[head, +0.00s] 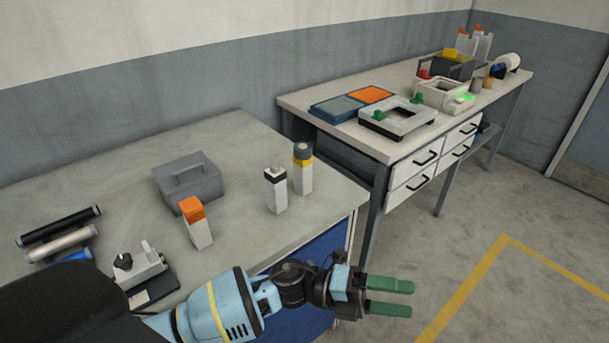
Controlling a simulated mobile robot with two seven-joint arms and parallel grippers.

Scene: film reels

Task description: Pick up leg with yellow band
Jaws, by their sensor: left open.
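The leg with a yellow band (303,177) stands upright on the near table, close to its right edge. It is a white block with a yellow band and a grey round top. A similar white leg with a black band (275,191) stands just left of it. A white leg with an orange top (198,225) stands further left and nearer. My left gripper (411,297) has green fingers that are apart and empty. It is in front of and to the right of the near table, pointing right, away from the legs. My right gripper does not show.
A grey lidded box (187,178) stands behind the orange-topped leg. Rolls (58,228) and a small device (143,268) are at the left of the near table (240,140). A second bench (325,105) with drawers holds trays and containers.

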